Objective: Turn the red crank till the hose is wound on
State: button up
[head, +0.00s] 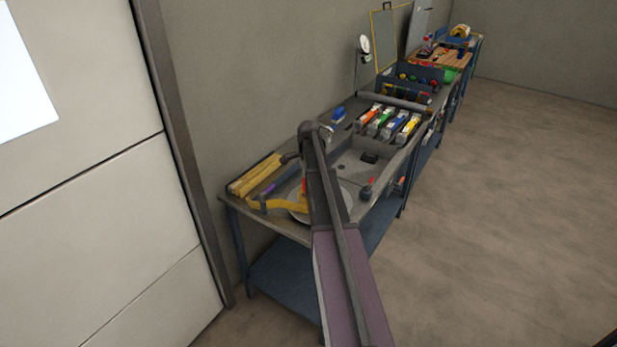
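A small red upright handle (368,187) stands near the bench's front edge, to the right of my arm; I cannot tell if it is the crank. A yellow hose-like strip (273,205) runs from the bench's left end toward a pale round disc (347,196). An orange-red bit (303,188) shows at the strip's right end, close beside my arm. My arm reaches up across the bench and covers part of the disc. I cannot make out my gripper's fingers; they seem hidden behind the arm.
The workbench (232,203) stands along the grey wall. Yellow bars (254,176) lie at its left back, and several coloured boxes (386,124) stand farther along. A second bench (428,57) is beyond. The floor (500,190) at right is clear.

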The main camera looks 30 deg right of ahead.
notch_tip(320, 180, up, 12)
jog(key=p, duration=1.1)
jog(key=shift+f, duration=0.2)
dwell(0.6)
dwell(0.4)
jog(key=shift+a, duration=0.1)
jog(key=c, duration=0.5)
jog(key=shift+s+a+f, duration=0.15)
jog(key=shift+a+f, duration=0.1)
jog(key=shift+a, duration=0.1)
jog(key=c, duration=0.3)
jog(key=s+a+f+n+b, duration=0.3)
jog(key=a, duration=0.4)
jog(key=s+a+f+n+b, duration=0.3)
jog(key=a, duration=0.4)
jog(key=s+a+f+n+b, duration=0.3)
jog(key=s+a+n, duration=0.1)
jog(key=a, duration=0.3)
grip_shut()
jog(key=s+a+f+n+b, duration=0.3)
jog(key=s+a+n, duration=0.2)
jog(key=s+a, duration=0.1)
jog(key=s+a+f+n+b, duration=0.3)
jog(key=s+a, duration=0.3)
jog(key=a, duration=0.2)
jog(key=shift+s+f+n+b, duration=0.4)
jog(key=shift+n+b, duration=0.1)
jog(key=shift+n, duration=0.4)
jog(key=shift+d, duration=0.1)
